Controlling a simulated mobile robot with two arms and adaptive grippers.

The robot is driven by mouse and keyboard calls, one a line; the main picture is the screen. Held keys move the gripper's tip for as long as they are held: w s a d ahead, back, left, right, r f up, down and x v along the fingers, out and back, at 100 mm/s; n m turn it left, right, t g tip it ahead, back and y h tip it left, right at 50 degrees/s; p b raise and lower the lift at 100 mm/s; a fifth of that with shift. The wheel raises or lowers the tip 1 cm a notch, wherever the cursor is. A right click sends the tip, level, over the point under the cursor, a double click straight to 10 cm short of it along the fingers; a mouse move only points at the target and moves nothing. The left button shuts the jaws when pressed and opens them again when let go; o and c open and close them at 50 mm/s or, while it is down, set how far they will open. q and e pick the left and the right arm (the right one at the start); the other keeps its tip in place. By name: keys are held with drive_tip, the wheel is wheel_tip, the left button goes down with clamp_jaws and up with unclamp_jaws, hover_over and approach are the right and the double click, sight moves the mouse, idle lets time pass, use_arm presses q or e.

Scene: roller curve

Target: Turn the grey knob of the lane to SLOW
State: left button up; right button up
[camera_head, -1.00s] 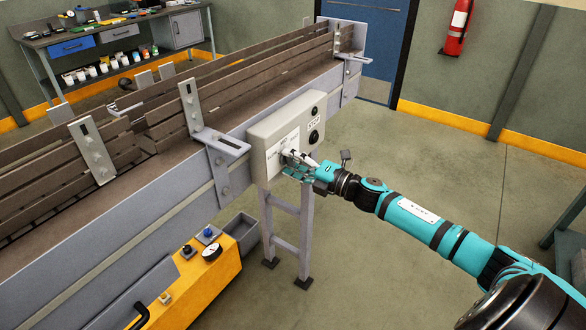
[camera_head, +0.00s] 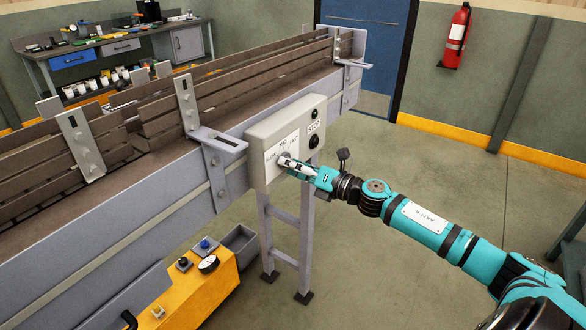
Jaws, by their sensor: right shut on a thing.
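The light grey control box (camera_head: 263,142) is fixed to the side of the conveyor lane (camera_head: 225,155). Its left part has a white label with lettering around the grey knob (camera_head: 284,156); the small words are hard to read. My right gripper (camera_head: 287,162) reaches in from the right and is shut on the knob, its fingers hiding most of it. Which word the knob points to cannot be told. My left gripper is not in view.
A leg frame (camera_head: 285,230) stands below. A yellow cabinet (camera_head: 195,290) with small controls and a grey bin (camera_head: 239,246) are lower left.

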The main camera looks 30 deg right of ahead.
drive_tip(key=shift+f, duration=0.1)
drive_tip(key=o, duration=1.2)
drive_tip(key=shift+c, duration=0.2)
drive_tip(key=shift+s, duration=0.15)
drive_tip(key=v, duration=1.2)
drive_tip(key=shift+d, duration=0.1)
